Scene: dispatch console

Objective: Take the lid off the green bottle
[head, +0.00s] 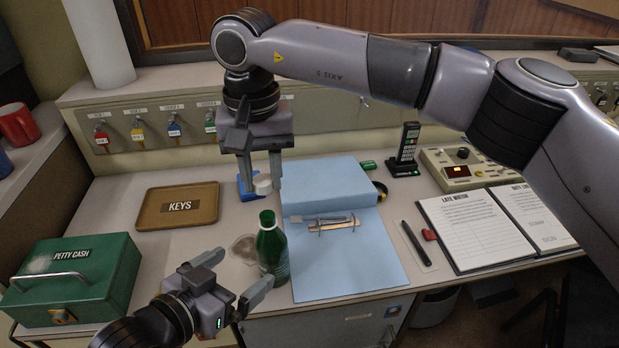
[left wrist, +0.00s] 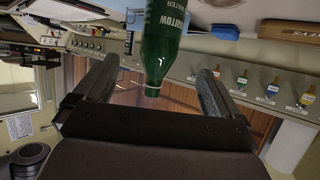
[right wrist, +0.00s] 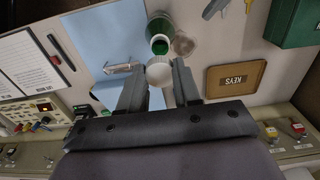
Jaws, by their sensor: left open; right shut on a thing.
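The green bottle (head: 272,250) stands upright near the front edge of the console, its mouth bare. My right gripper (head: 263,186) is shut on the white lid (right wrist: 160,73), which is held clear above and behind the bottle. In the right wrist view the lid sits between the fingertips, and the bottle's open mouth (right wrist: 159,46) shows apart from it. My left gripper (head: 238,275) is open, just left of the bottle. In the left wrist view the bottle (left wrist: 163,40) appears inverted, between and beyond the two spread fingers, with a gap on each side.
A green petty cash box (head: 75,282) stands at the left, with a brown KEYS tray (head: 150,221) behind it. A blue folder (head: 372,262) with a clip lies right of the bottle.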

